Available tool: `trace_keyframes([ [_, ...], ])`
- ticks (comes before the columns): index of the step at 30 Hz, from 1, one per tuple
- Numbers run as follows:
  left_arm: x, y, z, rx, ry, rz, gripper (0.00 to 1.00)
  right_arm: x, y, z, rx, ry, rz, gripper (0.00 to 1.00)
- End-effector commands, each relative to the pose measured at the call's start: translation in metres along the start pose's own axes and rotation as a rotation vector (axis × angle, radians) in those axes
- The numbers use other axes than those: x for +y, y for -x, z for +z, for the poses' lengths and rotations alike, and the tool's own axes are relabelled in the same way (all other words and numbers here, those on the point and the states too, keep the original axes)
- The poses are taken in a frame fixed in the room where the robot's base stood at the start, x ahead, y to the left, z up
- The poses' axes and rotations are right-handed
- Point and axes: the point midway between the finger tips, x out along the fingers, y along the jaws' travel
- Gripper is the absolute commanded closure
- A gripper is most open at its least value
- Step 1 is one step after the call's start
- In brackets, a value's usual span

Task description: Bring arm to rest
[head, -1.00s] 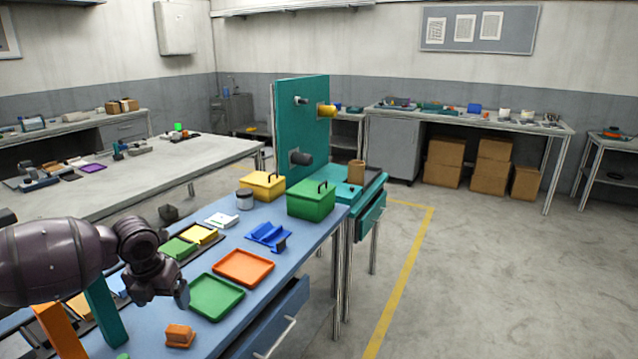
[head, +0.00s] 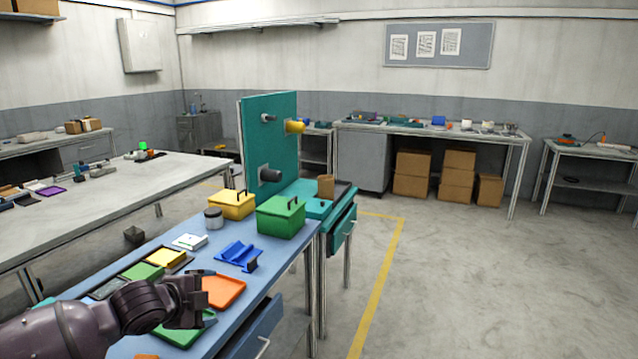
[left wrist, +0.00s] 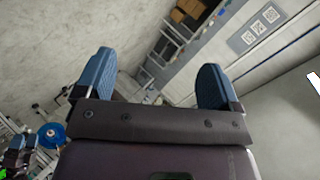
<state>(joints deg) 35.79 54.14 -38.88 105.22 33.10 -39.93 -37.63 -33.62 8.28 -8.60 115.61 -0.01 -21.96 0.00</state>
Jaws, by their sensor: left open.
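My left gripper (head: 203,296) is in the lower left of the head view, above the blue workbench (head: 215,338). It covers part of the orange tray (head: 224,290) and the green tray (head: 190,332). In the left wrist view its two blue-padded fingers (left wrist: 153,88) stand wide apart with nothing between them. Beyond them that view shows the grey floor, a bench and the wall board.
A green lidded box (head: 281,217), a yellow box (head: 232,205), a jar (head: 213,219) and a blue cradle (head: 238,254) stand on the workbench. A teal upright panel (head: 270,145) rises behind. The floor to the right (head: 480,290) is clear.

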Motion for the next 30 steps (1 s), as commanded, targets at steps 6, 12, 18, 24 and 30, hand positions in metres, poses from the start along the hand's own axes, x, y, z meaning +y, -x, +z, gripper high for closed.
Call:
trace_keyframes([
  [6,0.052,0.001,-0.033,0.136,0.407,-0.125,0.12,0.0,0.0,0.0,0.001,0.0,0.0,0.35],
  [12,0.097,0.015,-0.036,0.19,0.702,-0.21,0.12,0.0,0.0,-0.001,0.002,0.0,0.0,0.35],
  [18,0.15,0.037,-0.023,0.168,0.923,-0.283,0.12,0.0,0.0,-0.002,0.003,0.0,0.0,0.35],
  [24,0.214,0.066,0.0,0.063,1.064,-0.335,0.12,0.0,0.0,-0.002,0.003,0.001,0.0,0.35],
  [30,0.292,0.102,0.022,-0.095,1.218,-0.34,0.12,0.0,0.0,-0.002,0.003,0.001,0.0,0.35],
])
